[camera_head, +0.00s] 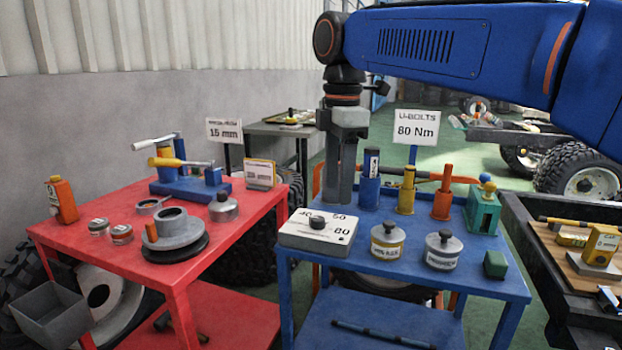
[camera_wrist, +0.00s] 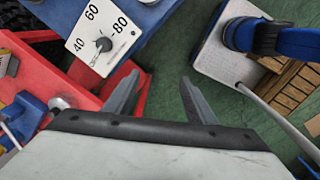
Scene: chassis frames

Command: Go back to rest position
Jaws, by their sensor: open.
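My gripper (camera_head: 341,190) points straight down in the head view, at the back left corner of the blue table (camera_head: 480,284), just behind the dial box (camera_head: 318,232). Its grey fingers hold nothing. The blue arm reaches in from the upper right. In the wrist view the two fingers of my gripper (camera_wrist: 161,92) stand apart with bare green floor between them. The dial box (camera_wrist: 104,38) shows at the upper left there, clear of the fingers.
The red table (camera_head: 225,243) stands left with a clamp fixture (camera_head: 187,182), a round grey part (camera_head: 175,228) and an orange bottle (camera_head: 62,199). Blue-table items include two lidded pots (camera_head: 387,241) (camera_head: 443,250) and upright tools. A dark bench (camera_head: 540,262) stands right.

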